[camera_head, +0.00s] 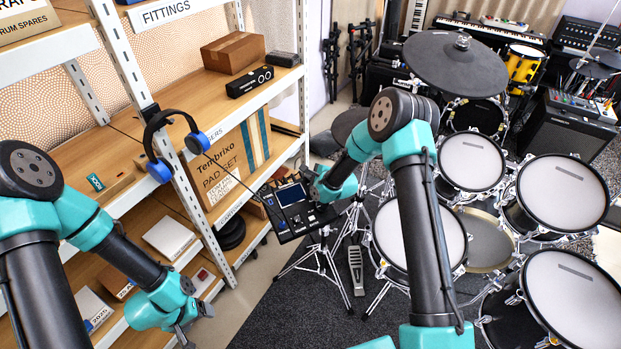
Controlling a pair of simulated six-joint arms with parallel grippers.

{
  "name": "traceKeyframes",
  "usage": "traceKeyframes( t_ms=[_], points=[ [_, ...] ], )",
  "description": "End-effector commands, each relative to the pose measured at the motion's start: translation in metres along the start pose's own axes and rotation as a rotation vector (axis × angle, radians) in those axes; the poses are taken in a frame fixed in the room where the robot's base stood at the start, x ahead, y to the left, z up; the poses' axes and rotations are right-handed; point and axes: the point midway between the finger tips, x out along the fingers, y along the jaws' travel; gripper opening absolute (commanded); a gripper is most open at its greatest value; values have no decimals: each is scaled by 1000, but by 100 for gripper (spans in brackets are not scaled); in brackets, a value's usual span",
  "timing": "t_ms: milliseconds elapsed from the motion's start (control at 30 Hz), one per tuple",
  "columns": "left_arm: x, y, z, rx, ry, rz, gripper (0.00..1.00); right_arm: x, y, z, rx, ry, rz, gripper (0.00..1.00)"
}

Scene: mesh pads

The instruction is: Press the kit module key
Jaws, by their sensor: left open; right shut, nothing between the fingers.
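The kit module (284,222) is a dark box with a lit screen (291,194) and small keys. It stands tilted on a tripod stand in the middle of the head view, between the shelf and the drums. My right gripper (314,189) is shut and empty, at the module's upper right side by the screen. It hides part of that side, and I cannot tell whether its tip touches a key. My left gripper (190,334) is open and empty at the lower left, in front of the lower shelves and well away from the module.
A shelf unit with boxes fills the left side; blue-black headphones (160,150) hang on its post. White-headed drums (564,194) and a dark cymbal (455,65) crowd the right. A pedal (356,270) and stand legs occupy the dark carpet (300,315), whose front part is clear.

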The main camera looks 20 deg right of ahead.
Motion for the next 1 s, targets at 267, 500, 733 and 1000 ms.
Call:
traceKeyframes(
  t_ms=[267, 500, 733, 1000],
  points=[
    [0, 0, 0, 0, 0, 0, 76, 1, 1, -1, 0, 0, 0, 0],
    [0, 0, 0, 0, 0, 0, 76, -4, -2, 3, 0, 0, 1, 0],
    [0, 0, 0, 0, 0, 0, 76, -10, -7, 7, 0, 0, 0, 0],
    [0, 0, 0, 0, 0, 0, 76, -11, -7, 8, 0, 0, 1, 0]
  ],
)
